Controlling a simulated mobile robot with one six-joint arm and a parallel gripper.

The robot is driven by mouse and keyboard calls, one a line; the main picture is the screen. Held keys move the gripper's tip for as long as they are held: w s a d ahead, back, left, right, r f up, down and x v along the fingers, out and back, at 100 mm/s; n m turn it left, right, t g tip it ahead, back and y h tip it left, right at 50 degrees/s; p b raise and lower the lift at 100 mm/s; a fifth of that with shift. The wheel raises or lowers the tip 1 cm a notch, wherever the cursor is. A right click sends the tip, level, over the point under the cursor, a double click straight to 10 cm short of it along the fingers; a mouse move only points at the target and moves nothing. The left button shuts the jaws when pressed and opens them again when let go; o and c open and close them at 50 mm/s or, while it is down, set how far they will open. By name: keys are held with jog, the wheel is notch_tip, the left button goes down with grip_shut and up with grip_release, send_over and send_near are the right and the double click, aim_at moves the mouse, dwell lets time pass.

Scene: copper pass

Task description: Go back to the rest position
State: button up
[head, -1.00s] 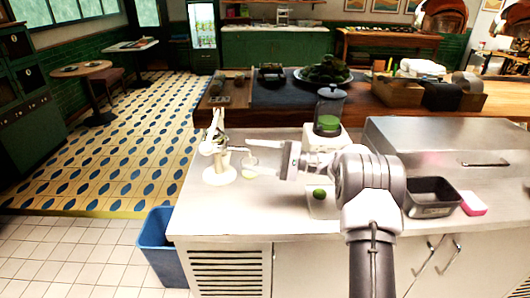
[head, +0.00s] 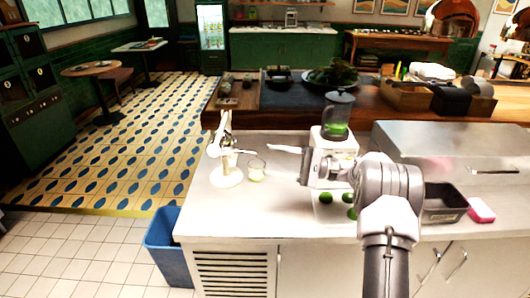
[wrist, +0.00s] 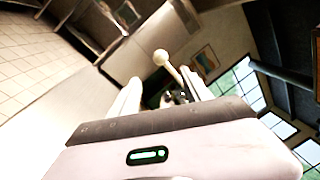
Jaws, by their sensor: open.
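My gripper (head: 272,149) points left above the counter in the head view, its jaws open with nothing seen held. In the wrist view its two pale fingers (wrist: 163,95) are apart. A white lever press (head: 226,165) stands upright to the left of the fingertips. A glass (head: 256,171) with pale contents stands on the counter just right of the press, below the fingertips and apart from them. A pale round knob on a rod (wrist: 161,57) shows beyond the fingers in the wrist view. The rest position itself is not marked in view.
A blender (head: 338,118) stands behind my gripper. A dark metal pan (head: 443,205) and a pink block (head: 481,210) are at right. The counter's left front (head: 230,215) is clear. A blue bin (head: 167,245) stands on the floor.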

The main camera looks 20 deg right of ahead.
jog(key=shift+a, duration=0.1)
jog(key=s+a+r+n+g+h, duration=0.2)
jog(key=s+a+r+g+h, duration=0.15)
jog(key=s+a, duration=0.45)
jog(key=s+a+r+n+g+h, duration=0.1)
jog(key=s+a+r+g+h, duration=0.2)
jog(key=s+a, duration=0.4)
jog(key=s+d+f+n+t+h, duration=0.1)
jog(key=s+h, duration=0.3)
jog(key=s, duration=0.6)
jog(key=s+d+f+n+t+h, duration=0.1)
jog(key=s+f+t+h, duration=0.2)
jog(key=s, duration=0.7)
jog(key=shift+s+d+f+t+h, duration=0.35)
jog(key=shift+t+h, duration=0.2)
jog(key=shift+h, duration=0.7)
